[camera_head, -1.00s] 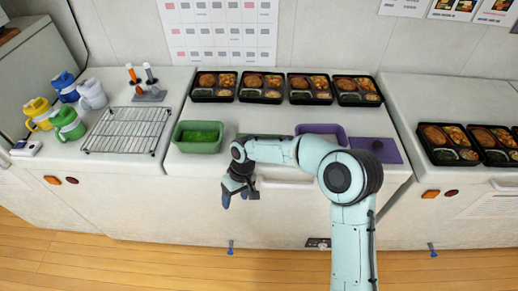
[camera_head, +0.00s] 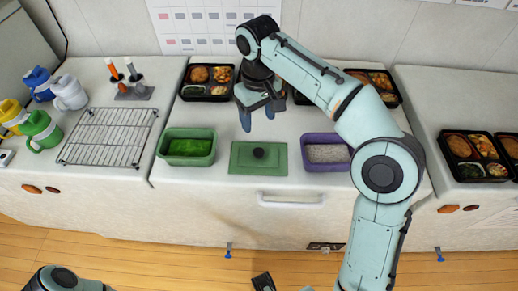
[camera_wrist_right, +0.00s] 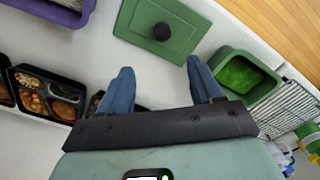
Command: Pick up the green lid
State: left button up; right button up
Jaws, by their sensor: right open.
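The green lid (camera_head: 275,166), a flat rectangle with a dark round knob, lies on the white counter between the green container and the purple container. In the right wrist view it also shows whole at the top (camera_wrist_right: 139,19), beyond my fingertips. My right gripper (camera_head: 257,117) is open and empty above the counter, behind the lid as seen from the head and in front of the bento trays. Its two blue fingers also show in the right wrist view (camera_wrist_right: 160,63), with nothing between them. My left gripper is not in view; part of my left arm shows at the bottom left.
The green container (camera_head: 190,148) holds green food and the purple container (camera_head: 314,163) holds pale grains. Black bento trays (camera_head: 207,98) line the back, partly hidden by my right arm. A wire rack (camera_head: 107,137) and several coloured jugs (camera_head: 41,130) stand left.

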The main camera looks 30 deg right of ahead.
jog(key=b, duration=0.2)
send_over(258, 151)
notch_tip(258, 151, down, 6)
jog(key=shift+d+f, duration=0.1)
jog(key=shift+f, duration=0.05)
jog(key=shift+f+b, duration=0.65)
jog(key=shift+f, duration=2.35)
jog(key=shift+c, duration=0.3)
jog(key=c, duration=1.1)
jog(key=shift+r, duration=0.1)
